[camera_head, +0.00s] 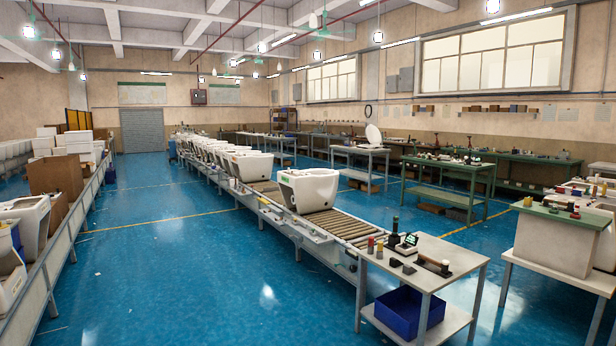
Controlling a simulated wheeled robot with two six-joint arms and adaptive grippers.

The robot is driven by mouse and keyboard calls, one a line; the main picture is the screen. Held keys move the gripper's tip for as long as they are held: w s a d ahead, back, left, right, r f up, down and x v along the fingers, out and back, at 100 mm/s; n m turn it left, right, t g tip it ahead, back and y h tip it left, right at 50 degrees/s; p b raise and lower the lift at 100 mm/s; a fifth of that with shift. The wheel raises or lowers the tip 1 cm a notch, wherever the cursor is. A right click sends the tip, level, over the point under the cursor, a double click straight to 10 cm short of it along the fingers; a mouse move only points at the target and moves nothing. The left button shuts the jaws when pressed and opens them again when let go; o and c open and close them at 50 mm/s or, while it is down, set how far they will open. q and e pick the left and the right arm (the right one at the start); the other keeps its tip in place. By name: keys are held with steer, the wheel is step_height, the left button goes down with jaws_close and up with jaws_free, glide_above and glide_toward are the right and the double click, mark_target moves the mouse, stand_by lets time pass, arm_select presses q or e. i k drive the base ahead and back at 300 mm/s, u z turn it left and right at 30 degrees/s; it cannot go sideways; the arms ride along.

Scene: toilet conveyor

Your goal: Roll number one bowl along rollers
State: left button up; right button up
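A white toilet bowl (308,190) stands on the roller conveyor (345,226), nearest to me of those on this line. Bare rollers lie in front of it, toward the near end, and a short stretch of bare rollers lies behind it. Another white bowl (249,165) stands farther back, with a row of several more bowls (205,150) behind it. I cannot read a number on any bowl. Neither of my grippers shows in the head view.
A grey table (455,256) with small tools and a blue bin (408,310) on its lower shelf stands at the conveyor's near end. Another line with bowls (30,222) runs along the left. The blue floor (190,270) between the lines is clear.

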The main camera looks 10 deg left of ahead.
mark_target(309, 191)
steer(key=u, duration=0.5)
steer(key=i, duration=2.65)
steer(key=u, duration=0.45)
steer(key=i, duration=2.85)
steer(key=z, duration=0.9)
steer(key=i, duration=1.6)
steer(key=z, duration=0.95)
steer(key=i, duration=1)
steer(key=z, duration=0.3)
